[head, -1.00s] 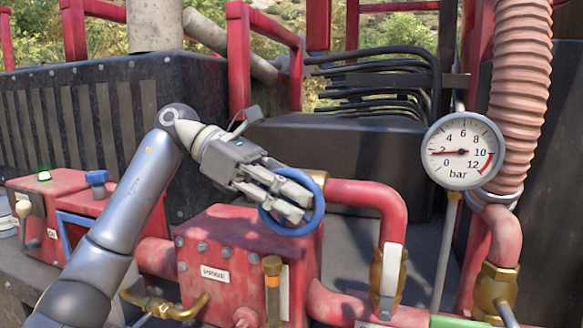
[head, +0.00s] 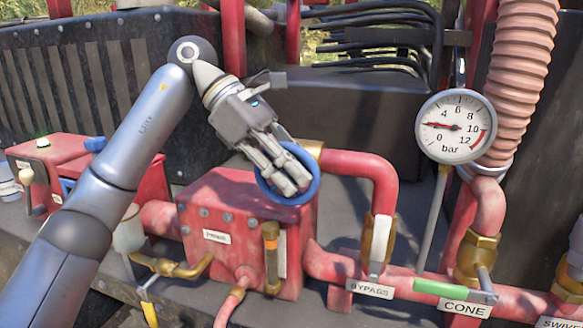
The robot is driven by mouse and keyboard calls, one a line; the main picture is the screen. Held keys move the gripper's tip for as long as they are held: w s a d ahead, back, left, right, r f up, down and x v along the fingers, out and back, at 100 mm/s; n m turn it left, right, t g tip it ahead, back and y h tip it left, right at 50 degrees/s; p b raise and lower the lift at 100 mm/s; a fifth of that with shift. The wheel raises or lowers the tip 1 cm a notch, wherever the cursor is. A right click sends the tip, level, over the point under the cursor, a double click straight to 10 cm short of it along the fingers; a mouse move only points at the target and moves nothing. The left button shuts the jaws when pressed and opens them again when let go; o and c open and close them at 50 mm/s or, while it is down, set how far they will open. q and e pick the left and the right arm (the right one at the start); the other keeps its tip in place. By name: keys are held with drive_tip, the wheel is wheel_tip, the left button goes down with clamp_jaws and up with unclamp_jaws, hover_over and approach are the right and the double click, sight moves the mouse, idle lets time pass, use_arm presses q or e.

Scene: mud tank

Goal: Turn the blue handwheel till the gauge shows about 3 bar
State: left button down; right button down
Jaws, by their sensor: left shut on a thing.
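The blue handwheel (head: 315,190) sits at the front upper right of the red pump block (head: 215,205). My left gripper (head: 293,185) comes from the upper left and is shut on the handwheel. Its fingers lie across the wheel and hide much of its hub and left rim. The round white gauge (head: 457,145) stands to the right, with its dial facing me and "bar" below the centre. My right gripper is not in view.
A red elbow pipe (head: 375,165) runs right of the wheel, down to a brass valve marked BYPASS. A green-handled lever (head: 440,288) marked CONE lies lower right. A ribbed hose (head: 520,80) rises behind the gauge. Black hoses (head: 385,45) run behind.

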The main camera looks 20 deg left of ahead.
use_arm(q)
drive_tip(key=c, duration=1.6)
unclamp_jaws()
drive_tip(key=shift+c, duration=0.2)
drive_tip(key=v, duration=1.2)
